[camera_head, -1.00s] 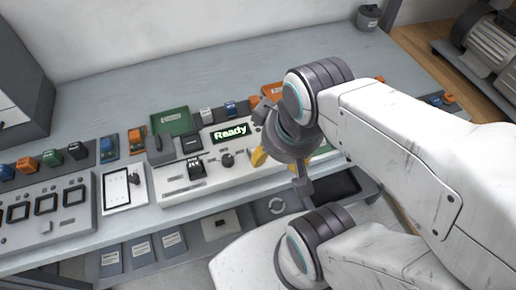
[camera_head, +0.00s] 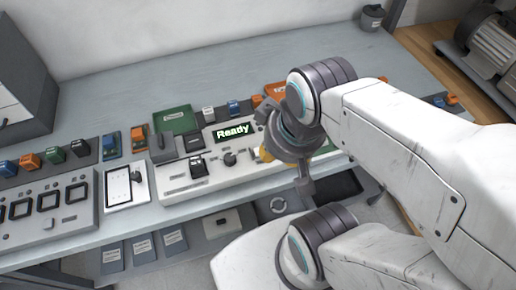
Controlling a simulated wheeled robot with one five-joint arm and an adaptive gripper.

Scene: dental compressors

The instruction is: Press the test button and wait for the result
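I cannot make out a test button; my wrist hides the panel's right part. My gripper (camera_head: 292,158) is over that right part, mostly hidden behind my wrist.
A second grey panel with square frames (camera_head: 45,208) and a white tablet (camera_head: 125,186) lie to the left. A green tray (camera_head: 174,119) and small coloured blocks line the panel's back. The bench behind (camera_head: 180,85) is clear. A grey cup (camera_head: 371,18) stands at the far edge.

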